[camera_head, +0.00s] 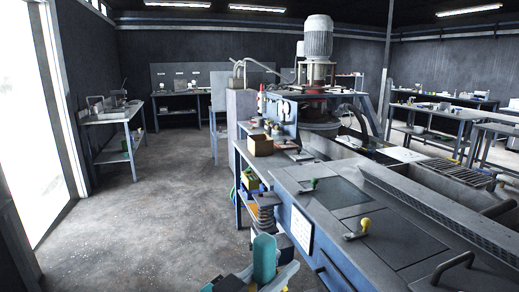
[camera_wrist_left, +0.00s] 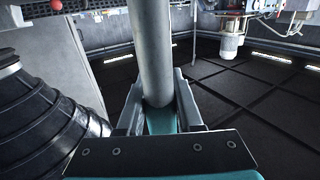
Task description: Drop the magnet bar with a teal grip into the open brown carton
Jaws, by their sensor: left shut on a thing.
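My left gripper (camera_wrist_left: 160,105) is shut on the magnet bar (camera_wrist_left: 152,50), a thick grey rod in the left wrist view. A little teal (camera_wrist_left: 160,122) shows at the rod's base between the fingers. In the head view, teal parts of my left gripper and arm (camera_head: 264,258) are at the bottom centre; the fingertips and the rod cannot be told apart there. The open brown carton (camera_head: 261,147) stands on the blue bench, farther away than my gripper and at about the same column. My right gripper is not in view.
A grey machine deck (camera_head: 345,215) with a yellow knob (camera_head: 366,224) and a green one (camera_head: 313,183) lies to the right. A ribbed bellows (camera_wrist_left: 45,115) is close beside the gripper. Small bins (camera_head: 250,180) fill the bench's lower shelf. The floor (camera_head: 160,220) at left is clear.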

